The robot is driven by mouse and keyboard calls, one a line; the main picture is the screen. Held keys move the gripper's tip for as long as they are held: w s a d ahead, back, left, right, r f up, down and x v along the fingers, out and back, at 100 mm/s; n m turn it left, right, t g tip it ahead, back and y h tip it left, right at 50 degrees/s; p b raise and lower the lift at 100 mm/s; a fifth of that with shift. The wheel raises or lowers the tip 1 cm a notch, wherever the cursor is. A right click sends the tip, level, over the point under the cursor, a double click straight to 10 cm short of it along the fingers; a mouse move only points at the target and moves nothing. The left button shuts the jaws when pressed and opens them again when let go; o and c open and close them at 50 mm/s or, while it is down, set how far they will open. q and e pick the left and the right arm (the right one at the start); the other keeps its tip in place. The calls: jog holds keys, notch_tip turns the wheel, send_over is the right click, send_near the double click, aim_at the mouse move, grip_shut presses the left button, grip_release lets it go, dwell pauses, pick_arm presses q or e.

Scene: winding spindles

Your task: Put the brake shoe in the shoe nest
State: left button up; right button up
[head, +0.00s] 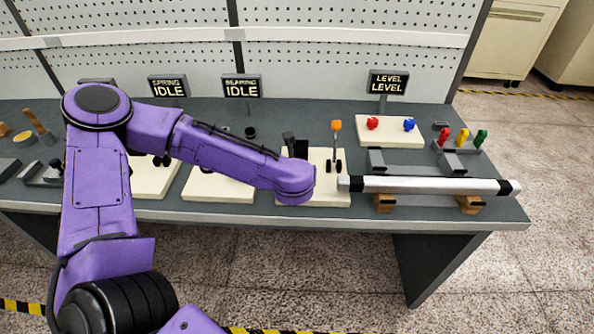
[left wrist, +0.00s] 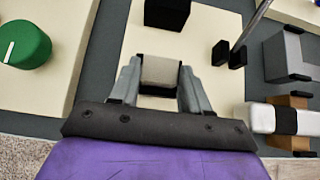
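My left gripper (left wrist: 160,72) points down over a cream panel (head: 330,196) in front of the lever with the orange knob. In the left wrist view its two grey fingers close on the sides of a small grey-beige block with black edges (left wrist: 160,71), which looks like the brake shoe. In the head view my purple wrist hides the fingers and the block. A dark block (left wrist: 167,13) stands on the panel just beyond the held block. I cannot tell for sure which part is the shoe nest, or whether the block touches the panel. My right gripper is in neither view.
The lever with the orange knob (head: 336,126) rises right of my wrist between small black blocks (left wrist: 228,53). A green knob (left wrist: 24,45) is on the neighbouring panel.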

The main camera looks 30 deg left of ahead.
pick_arm(q)
jog(key=shift+o, duration=1.4)
jog(key=b+v, duration=0.1)
jog(key=v, duration=1.1)
